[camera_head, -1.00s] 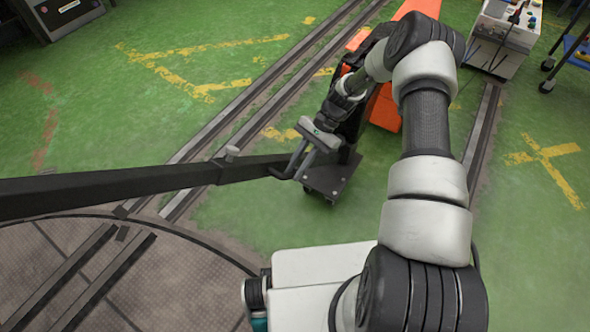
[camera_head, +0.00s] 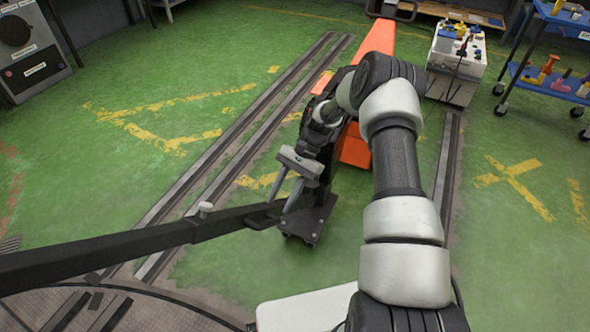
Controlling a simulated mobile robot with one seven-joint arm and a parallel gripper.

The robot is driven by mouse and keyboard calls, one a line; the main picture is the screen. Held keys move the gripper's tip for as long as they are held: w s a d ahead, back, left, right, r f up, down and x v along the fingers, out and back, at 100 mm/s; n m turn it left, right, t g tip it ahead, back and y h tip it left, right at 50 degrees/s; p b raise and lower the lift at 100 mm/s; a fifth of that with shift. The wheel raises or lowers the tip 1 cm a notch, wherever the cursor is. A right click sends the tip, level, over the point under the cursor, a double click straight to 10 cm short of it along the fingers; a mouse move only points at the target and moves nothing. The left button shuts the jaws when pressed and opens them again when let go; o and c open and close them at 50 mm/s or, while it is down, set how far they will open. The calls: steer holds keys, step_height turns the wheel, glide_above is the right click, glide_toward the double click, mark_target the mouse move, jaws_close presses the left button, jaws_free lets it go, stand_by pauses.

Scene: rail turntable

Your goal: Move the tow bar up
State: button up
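The tow bar (camera_head: 150,244) is a long dark bar that runs from the left edge toward the picture's middle, rising slightly to the right. A small pale knob (camera_head: 205,208) stands on it, and its right end has a dark bent handle (camera_head: 262,223). My gripper (camera_head: 279,206) is at this right end, pointing down and left. Its two grey fingers show a gap between them, with the bar's end at the fingertips. I cannot tell whether they press on it. The bar's left end is out of view.
A dark wheeled base (camera_head: 310,220) stands just right of the bar's end, with an orange beam (camera_head: 378,40) behind. Rails (camera_head: 235,140) cross the green floor. A control box (camera_head: 458,48) and blue trolley (camera_head: 545,86) are at upper right. The left floor is open.

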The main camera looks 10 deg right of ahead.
steer(key=v, duration=1.1)
steer(key=shift+p, duration=0.3)
steer(key=shift+r, duration=0.2)
steer(key=s+a+r+n+t+h, duration=0.1)
steer(key=s+r+n+t+h, duration=0.2)
steer(key=r, duration=0.9)
steer(key=s+a+r+n+t+h, duration=0.15)
steer(key=s+r, duration=0.45)
steer(key=r, duration=0.6)
steer(key=s+d+r+n+t+h, duration=0.1)
steer(key=s+r+n+t, duration=0.15)
steer(key=s, duration=0.65)
steer(key=s+r+n+t+h, duration=0.15)
steer(key=s+r+t, duration=0.25)
steer(key=s, duration=0.6)
step_height(320, 180, up, 16)
steer(key=p, duration=1.6)
steer(key=shift+w+f+n, duration=0.2)
steer(key=shift+w+n, duration=0.15)
steer(key=shift+d, duration=0.1)
